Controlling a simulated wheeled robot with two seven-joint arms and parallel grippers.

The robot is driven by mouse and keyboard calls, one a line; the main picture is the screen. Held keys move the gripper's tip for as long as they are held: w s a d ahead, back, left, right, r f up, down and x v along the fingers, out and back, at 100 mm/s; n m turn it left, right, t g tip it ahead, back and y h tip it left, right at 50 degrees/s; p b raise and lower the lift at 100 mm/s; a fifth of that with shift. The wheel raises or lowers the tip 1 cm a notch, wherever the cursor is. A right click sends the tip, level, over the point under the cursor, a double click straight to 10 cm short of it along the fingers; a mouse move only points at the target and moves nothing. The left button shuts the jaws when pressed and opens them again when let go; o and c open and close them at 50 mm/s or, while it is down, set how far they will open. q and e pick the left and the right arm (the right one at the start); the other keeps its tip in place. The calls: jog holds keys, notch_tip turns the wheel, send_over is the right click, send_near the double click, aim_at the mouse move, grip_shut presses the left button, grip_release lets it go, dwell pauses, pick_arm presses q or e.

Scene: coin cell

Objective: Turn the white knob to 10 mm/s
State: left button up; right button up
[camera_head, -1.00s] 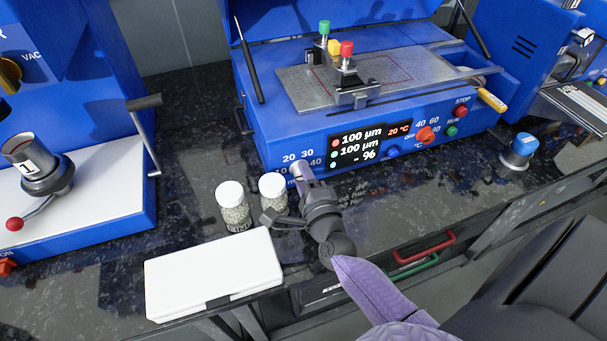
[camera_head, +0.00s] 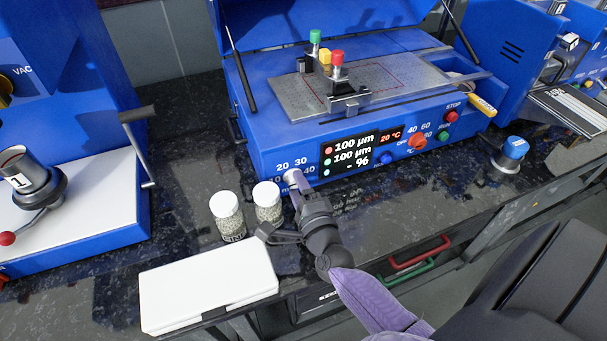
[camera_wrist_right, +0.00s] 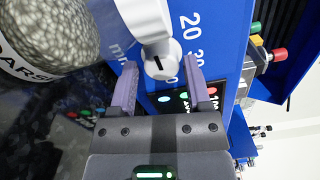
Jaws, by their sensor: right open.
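The white knob (camera_head: 291,177) is on the lower left of the blue machine's front panel, below the printed 20 and 30. In the right wrist view, the knob (camera_wrist_right: 161,62) shows a short dark pointer mark on its face. My right gripper (camera_head: 298,183) is at the knob in the head view, its fingers partly covering the panel there. In the wrist view, my right gripper (camera_wrist_right: 160,66) is open, with one finger on each side of the knob. Whether either finger touches it, I cannot tell. My left gripper is not in view.
Two white-lidded jars of beads (camera_head: 228,216) (camera_head: 267,204) stand just left of my right gripper. A white flat box (camera_head: 208,285) lies in front of them. The panel also has a display (camera_head: 352,154), a red-orange knob (camera_head: 417,141) and a blue knob (camera_head: 383,158).

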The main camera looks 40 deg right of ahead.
jog(key=p+v, duration=0.1)
jog(key=v, duration=0.7)
jog(key=shift+s, duration=0.3)
jog(key=shift+s+a, duration=0.1)
jog(key=shift+s, duration=0.2)
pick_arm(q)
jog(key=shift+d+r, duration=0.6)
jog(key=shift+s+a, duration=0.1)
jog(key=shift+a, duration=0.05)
